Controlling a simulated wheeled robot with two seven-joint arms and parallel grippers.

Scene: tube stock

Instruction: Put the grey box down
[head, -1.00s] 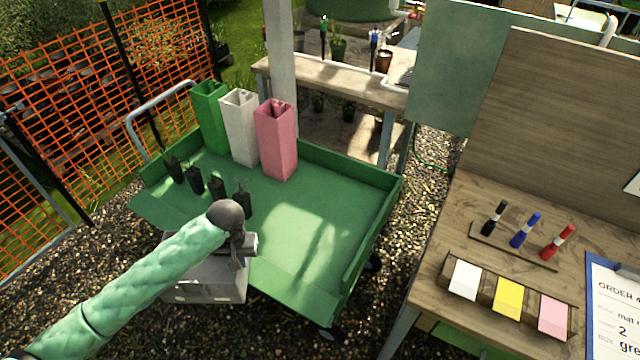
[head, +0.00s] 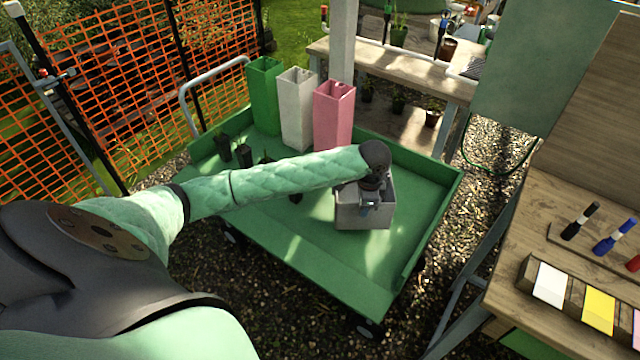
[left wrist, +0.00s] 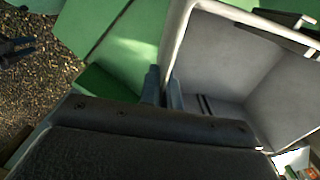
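The grey box (head: 365,214) is over the bed of the green cart (head: 290,267), near the middle. Whether its base touches the bed is hard to tell. In the left wrist view the fingers (left wrist: 162,92) close on the wall of the grey box (left wrist: 225,62), one finger on each side. The inside of the box looks empty there except for dark slots or lines near the wall.
Green (head: 265,95), white (head: 297,108) and pink (head: 333,115) tall containers stand at the cart's back left. Small black pots (head: 243,155) stand beside my arm. The cart's right side is clear. A wooden bench (head: 560,250) stands to the right.

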